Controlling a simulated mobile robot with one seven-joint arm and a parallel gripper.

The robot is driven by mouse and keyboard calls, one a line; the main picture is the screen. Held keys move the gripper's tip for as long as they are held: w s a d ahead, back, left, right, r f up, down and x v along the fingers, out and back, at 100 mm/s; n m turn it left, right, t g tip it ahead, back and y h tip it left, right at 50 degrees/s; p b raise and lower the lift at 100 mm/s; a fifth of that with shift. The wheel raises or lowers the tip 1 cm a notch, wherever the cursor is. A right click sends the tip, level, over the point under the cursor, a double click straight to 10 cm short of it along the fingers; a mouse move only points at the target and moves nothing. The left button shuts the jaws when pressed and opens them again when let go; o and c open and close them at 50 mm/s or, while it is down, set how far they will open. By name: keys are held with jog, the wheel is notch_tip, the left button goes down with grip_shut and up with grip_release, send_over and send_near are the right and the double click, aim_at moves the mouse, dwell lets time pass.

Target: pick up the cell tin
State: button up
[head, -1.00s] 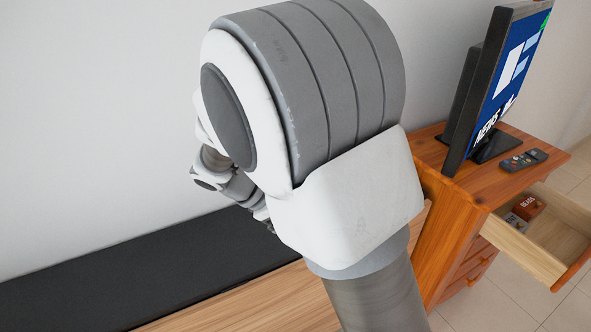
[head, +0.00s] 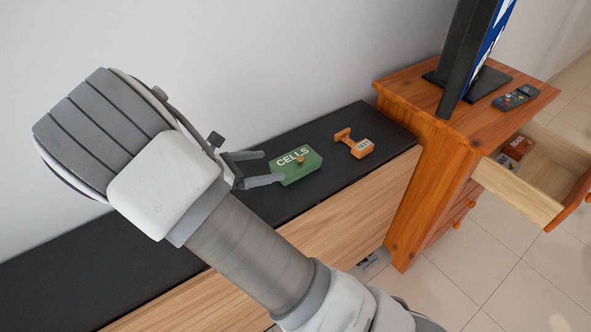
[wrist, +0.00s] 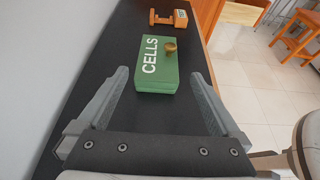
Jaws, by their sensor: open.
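The cell tin (head: 297,170) is a green box with white CELLS lettering and a small brass-coloured knob on its lid. It lies on the black top of a low wooden bench. It also shows in the wrist view (wrist: 155,75), just beyond the fingertips. My gripper (head: 262,168) is open at the near side of the tin. In the wrist view its fingers (wrist: 160,80) are spread wide, one towards each side of the tin's near end, with nothing gripped between them. In the head view my arm hides part of the bench.
An orange tool-like object (head: 355,144) with a pale label lies beyond the tin on the black bench top (head: 240,215). A wooden cabinet (head: 415,200) stands at the bench's end with a screen (head: 470,60), a remote (head: 516,97) and an open drawer (head: 520,195). A wall runs behind the bench.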

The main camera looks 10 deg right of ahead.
aim_at(295, 160)
jog(key=b+x, duration=0.3)
jog(key=x, duration=0.9)
jog(key=shift+w+a, duration=0.1)
jog(key=c, duration=1.1)
jog(key=shift+c, duration=0.4)
jog(key=shift+r, duration=0.15)
